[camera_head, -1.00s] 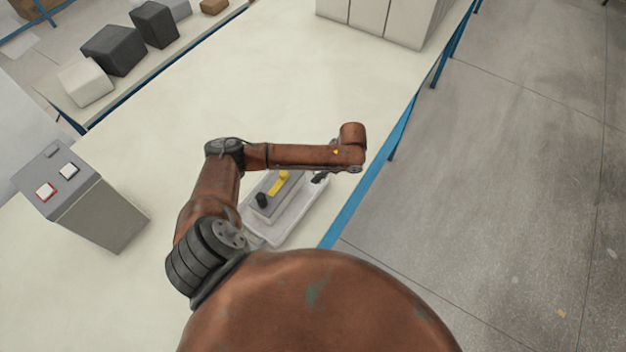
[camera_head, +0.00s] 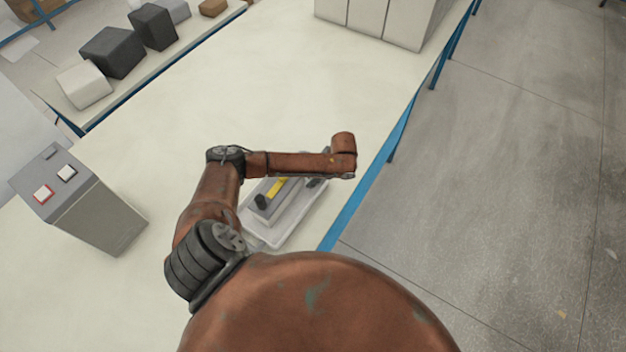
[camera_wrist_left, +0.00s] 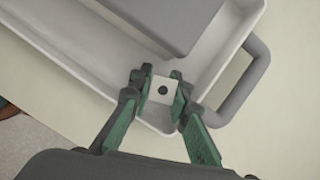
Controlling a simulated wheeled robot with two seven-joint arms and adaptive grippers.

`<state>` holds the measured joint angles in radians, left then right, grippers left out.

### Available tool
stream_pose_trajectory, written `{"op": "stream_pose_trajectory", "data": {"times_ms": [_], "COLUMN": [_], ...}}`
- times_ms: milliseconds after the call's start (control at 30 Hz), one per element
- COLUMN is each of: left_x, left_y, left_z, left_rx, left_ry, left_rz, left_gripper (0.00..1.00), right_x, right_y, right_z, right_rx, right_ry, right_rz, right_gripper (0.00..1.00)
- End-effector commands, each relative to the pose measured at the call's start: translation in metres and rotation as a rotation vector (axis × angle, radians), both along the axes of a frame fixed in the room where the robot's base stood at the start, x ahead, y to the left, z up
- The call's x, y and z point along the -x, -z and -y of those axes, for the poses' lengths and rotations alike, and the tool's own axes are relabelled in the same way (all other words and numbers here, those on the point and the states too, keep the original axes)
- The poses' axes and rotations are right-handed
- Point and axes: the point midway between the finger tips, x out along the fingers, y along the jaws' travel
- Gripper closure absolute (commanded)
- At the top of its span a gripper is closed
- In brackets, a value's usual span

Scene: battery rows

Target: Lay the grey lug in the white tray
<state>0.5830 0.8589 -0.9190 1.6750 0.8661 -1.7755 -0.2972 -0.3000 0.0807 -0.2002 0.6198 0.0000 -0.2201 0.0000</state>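The white tray (camera_head: 291,232) lies on the pale table in the head view, partly hidden by my left arm. Its rim and a grey handle (camera_wrist_left: 254,82) show in the wrist view. My left gripper (camera_wrist_left: 160,92) has its green fingers closed on both sides of a small pale square piece with a dark round hole, which looks like the grey lug (camera_wrist_left: 170,87). The lug is over the tray's near corner. I cannot tell whether it touches the tray floor. In the head view the left gripper (camera_head: 317,182) is mostly hidden below my wrist. My right gripper is not in view.
A grey block (camera_wrist_left: 168,18) sits in the tray, with a yellow bar (camera_head: 277,187) and a black knob (camera_head: 261,202) on top. A grey control box (camera_head: 98,215) stands at the left. White cases (camera_head: 375,15) stand at the far edge. The table's middle is clear.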

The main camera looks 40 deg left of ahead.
Motion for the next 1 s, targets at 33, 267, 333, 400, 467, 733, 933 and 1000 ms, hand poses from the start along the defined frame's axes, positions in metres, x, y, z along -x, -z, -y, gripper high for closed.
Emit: {"op": "stream_pose_trajectory", "data": {"times_ms": [33, 267, 333, 400, 467, 733, 933, 1000], "left_x": [0.000, 0.000, 0.000, 0.000, 0.000, -0.004, -0.012, -0.014], "left_y": [0.000, 0.000, 0.000, 0.000, 0.000, -0.021, -0.060, -0.073], "left_z": [0.000, 0.000, 0.000, 0.000, 0.000, 0.007, 0.022, 0.027], "left_rx": [0.000, 0.000, 0.000, 0.000, 0.000, 0.001, 0.002, 0.002], "left_ry": [0.000, 0.000, 0.000, 0.000, 0.000, 0.002, 0.003, 0.002], "left_rz": [0.000, -0.001, -0.001, -0.001, -0.001, 0.003, 0.003, 0.003], "left_gripper": [0.81, 0.66, 0.66, 0.66, 0.66, 0.66, 0.66, 0.66], "right_x": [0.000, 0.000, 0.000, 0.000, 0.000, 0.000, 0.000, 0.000], "right_y": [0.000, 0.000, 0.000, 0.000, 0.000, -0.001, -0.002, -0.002], "right_z": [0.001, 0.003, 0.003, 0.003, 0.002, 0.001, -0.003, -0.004], "right_rx": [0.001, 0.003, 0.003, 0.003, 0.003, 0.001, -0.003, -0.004], "right_ry": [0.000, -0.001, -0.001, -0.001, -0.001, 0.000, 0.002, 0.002], "right_rz": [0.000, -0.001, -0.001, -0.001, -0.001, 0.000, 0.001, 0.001], "right_gripper": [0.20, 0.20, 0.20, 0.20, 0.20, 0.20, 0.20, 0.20]}}
